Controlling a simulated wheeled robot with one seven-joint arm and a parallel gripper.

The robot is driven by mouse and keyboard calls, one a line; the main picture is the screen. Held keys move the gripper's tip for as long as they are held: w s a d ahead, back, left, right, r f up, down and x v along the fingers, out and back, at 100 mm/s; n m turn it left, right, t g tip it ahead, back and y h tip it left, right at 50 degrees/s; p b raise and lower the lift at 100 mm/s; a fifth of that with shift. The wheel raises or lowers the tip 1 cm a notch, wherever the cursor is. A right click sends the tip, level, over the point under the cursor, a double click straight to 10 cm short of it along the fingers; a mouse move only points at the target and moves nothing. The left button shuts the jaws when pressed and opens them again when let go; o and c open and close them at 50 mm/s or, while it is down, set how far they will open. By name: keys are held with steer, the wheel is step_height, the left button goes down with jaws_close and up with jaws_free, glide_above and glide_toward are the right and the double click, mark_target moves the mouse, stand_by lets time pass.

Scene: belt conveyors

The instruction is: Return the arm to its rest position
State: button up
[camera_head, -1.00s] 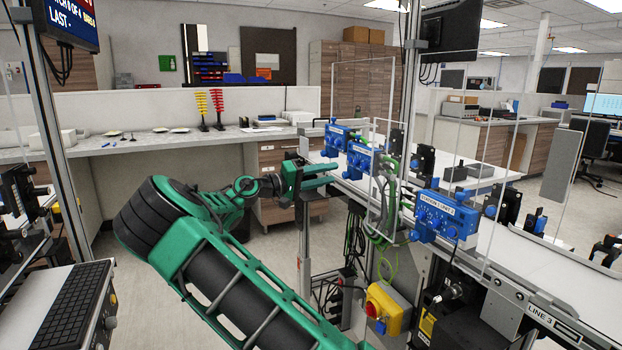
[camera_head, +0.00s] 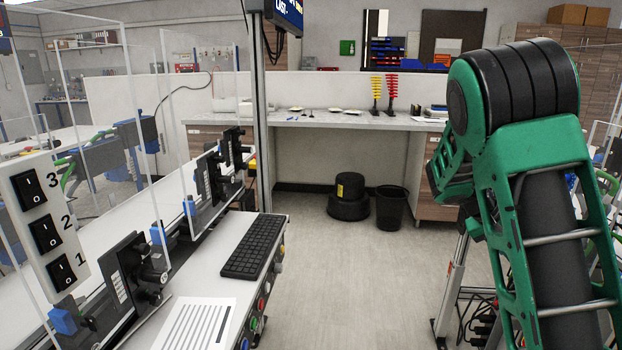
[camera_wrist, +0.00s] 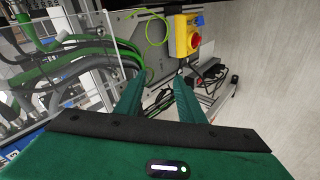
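My gripper (camera_wrist: 158,88) shows in the wrist view as two green fingers with a gap between them. It is open, with nothing between the fingers. It points toward the floor and a yellow box with a red knob (camera_wrist: 195,40). In the head view my green and black arm is folded upright at the right side. My gripper is not clearly visible there, hidden behind or beyond the arm links.
A console with a black keyboard (camera_head: 253,246) and a conveyor with clear panels stand at the left. A switch panel (camera_head: 45,228) is nearest. A back counter (camera_head: 320,121), black bin (camera_head: 391,207) and stool (camera_head: 349,197) stand behind. The middle floor is clear.

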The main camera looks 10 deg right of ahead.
steer(key=s+a+r+n+t+y, duration=0.1)
steer(key=s+a+n+t+y, duration=0.3)
steer(key=a, duration=0.6)
steer(key=s+a+r+m+y, duration=0.1)
steer(key=s+a+y, duration=0.1)
steer(key=s+a, duration=0.6)
steer(key=s+a+r+n+t+y, duration=0.1)
steer(key=s+a+n+y, duration=0.15)
steer(key=a, duration=0.95)
steer(key=s+d+f+m+g, duration=0.1)
steer(key=s+d+m+g, duration=0.1)
steer(key=s+d, duration=0.3)
steer(key=s+d+f+m+g, duration=0.1)
steer(key=s+d+m, duration=0.3)
steer(key=s, duration=0.7)
steer(key=shift+s+d+m+g+y, duration=0.4)
steer(key=shift+d+g, duration=0.2)
steer(key=shift+d, duration=0.45)
steer(key=shift+w+f, duration=0.25)
steer(key=shift+w, duration=0.4)
